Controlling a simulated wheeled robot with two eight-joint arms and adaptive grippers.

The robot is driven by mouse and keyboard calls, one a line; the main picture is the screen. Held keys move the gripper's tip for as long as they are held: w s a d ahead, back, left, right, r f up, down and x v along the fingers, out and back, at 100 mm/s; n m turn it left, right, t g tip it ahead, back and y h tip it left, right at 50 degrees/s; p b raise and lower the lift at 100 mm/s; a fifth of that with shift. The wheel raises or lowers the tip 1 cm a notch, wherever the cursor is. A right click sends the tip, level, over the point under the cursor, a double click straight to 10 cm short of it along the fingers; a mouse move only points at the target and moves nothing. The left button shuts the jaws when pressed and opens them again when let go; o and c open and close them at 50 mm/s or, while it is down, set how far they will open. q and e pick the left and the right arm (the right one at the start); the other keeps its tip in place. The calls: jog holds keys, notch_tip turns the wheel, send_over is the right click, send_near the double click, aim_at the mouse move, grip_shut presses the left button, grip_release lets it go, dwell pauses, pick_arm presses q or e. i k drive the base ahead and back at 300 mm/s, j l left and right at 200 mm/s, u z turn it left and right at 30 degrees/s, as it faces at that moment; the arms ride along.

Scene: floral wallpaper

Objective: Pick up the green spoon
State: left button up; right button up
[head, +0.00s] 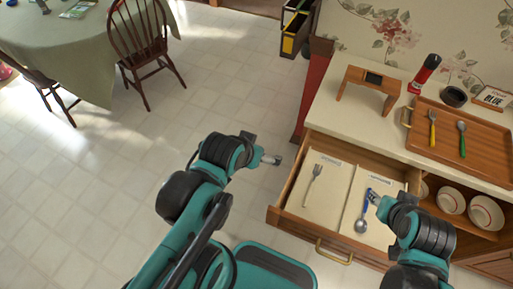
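The green spoon (462,142) lies on the wooden tray (478,165) on the counter at the right, its metal bowl toward the wall and its green handle toward the front. My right gripper (374,197) is low over the open drawer, beside the handle of a blue spoon (361,225), well apart from the green spoon. Whether its fingers touch or hold the blue spoon is too small to tell. My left gripper (271,159) is over the floor, left of the drawer, with nothing visible in it; its finger opening cannot be made out.
A yellow fork (432,130) lies left of the green spoon on the tray. The open drawer (296,222) holds a metal fork (313,180) on its left side. A wooden stand (365,82), red bottle (424,75) and dark bowl (454,97) occupy the counter. White bowls (451,200) sit below.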

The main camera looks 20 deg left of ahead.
aim_at(462, 126)
jog(key=k+l, duration=0.1)
jog(key=l, duration=0.3)
jog(key=k+l, duration=0.1)
jog(key=l, duration=0.25)
jog(key=l+z, duration=0.1)
jog(key=l, duration=0.5)
jog(key=i+l+z, duration=0.1)
jog(key=l, duration=0.45)
jog(key=i+l+z, duration=0.1)
jog(key=l, duration=0.45)
jog(key=i+l+z, duration=0.1)
jog(key=i+l, duration=0.15)
jog(key=i, duration=0.3)
jog(key=i+l, duration=0.15)
jog(key=i, duration=0.35)
jog(key=l+z, duration=0.05)
